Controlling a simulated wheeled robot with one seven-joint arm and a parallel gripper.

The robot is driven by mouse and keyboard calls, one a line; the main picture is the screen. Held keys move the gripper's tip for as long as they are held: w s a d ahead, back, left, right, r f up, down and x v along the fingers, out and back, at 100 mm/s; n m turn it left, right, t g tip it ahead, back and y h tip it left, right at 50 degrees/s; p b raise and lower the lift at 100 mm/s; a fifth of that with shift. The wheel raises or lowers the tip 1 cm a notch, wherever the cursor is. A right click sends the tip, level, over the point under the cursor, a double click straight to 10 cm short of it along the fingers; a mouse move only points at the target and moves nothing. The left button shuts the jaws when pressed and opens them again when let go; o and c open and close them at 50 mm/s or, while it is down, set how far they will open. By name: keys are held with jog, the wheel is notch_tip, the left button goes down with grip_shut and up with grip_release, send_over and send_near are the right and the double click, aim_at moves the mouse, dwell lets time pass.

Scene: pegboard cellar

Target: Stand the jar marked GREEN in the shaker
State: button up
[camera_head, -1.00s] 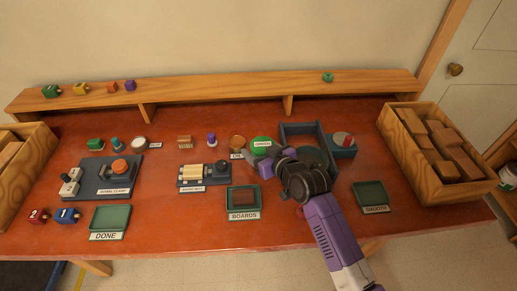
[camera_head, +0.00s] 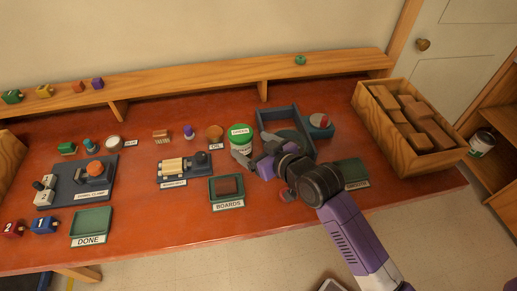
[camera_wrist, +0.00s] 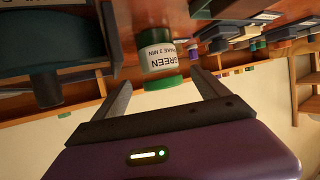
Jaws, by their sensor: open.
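The jar marked GREEN (camera_head: 241,140), with a green lid and white label, stands upright on the red table. My gripper (camera_head: 255,148) is open and empty, close at the jar's right. In the wrist view, which is upside down, the jar (camera_wrist: 158,55) shows between and just beyond the two spread fingers (camera_wrist: 163,90); I cannot tell if they touch it. The shaker appears to be the dark blue-grey frame (camera_head: 291,112) with a round platform, just right of the jar, partly hidden by my gripper. The round platform seems to show at the wrist view's left (camera_wrist: 50,45).
A red button on a blue-grey box (camera_head: 320,122) stands right of the frame. An orange-brown round item (camera_head: 214,132) is left of the jar. The BOARDS tray (camera_head: 226,199) lies in front. A wooden crate of blocks (camera_head: 422,160) stands at the right; a shelf (camera_head: 185,84) runs behind.

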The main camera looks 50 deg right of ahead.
jog(key=shift+v, duration=1.45)
